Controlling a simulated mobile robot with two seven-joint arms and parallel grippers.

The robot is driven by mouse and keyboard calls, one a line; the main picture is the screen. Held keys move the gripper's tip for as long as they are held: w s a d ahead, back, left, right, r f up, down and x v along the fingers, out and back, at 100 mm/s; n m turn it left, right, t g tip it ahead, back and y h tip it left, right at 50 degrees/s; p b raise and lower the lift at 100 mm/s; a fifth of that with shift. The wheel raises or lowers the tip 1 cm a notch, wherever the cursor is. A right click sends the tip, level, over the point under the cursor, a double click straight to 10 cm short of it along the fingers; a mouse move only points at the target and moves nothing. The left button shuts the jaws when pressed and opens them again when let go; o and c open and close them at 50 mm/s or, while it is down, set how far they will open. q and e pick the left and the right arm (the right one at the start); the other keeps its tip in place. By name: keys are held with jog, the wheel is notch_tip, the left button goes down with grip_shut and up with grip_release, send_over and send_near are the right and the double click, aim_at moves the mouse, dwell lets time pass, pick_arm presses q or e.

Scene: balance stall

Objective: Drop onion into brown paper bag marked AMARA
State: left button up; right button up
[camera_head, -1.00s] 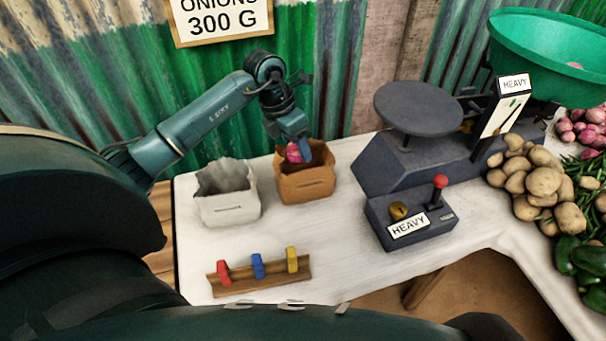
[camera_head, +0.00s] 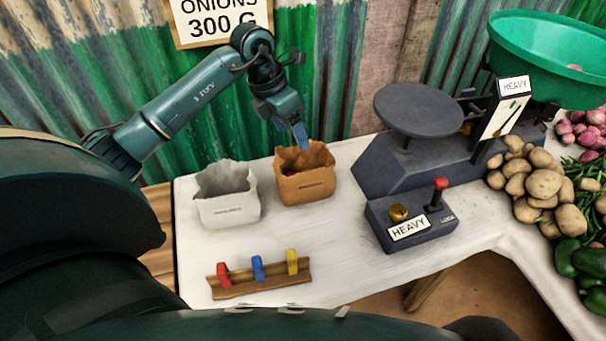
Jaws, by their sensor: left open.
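The brown paper bag (camera_head: 306,186) stands open on the white table, right of the white bag. The mark on its front is too small to read. A small bit of a reddish onion (camera_head: 291,174) shows inside the brown bag, low behind its front rim; most of it is hidden. My left gripper (camera_head: 292,132) is open and empty, above the brown bag's opening and pointing down. My right gripper is not in view.
A white bag (camera_head: 230,210) stands left of the brown one. A rack (camera_head: 260,284) with coloured clips lies in front. The grey scale (camera_head: 420,165) and a HEAVY box (camera_head: 410,222) stand right. Potatoes (camera_head: 543,183) lie far right. The table's middle is clear.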

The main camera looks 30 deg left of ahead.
pick_arm(q)
jog(key=v, duration=0.8)
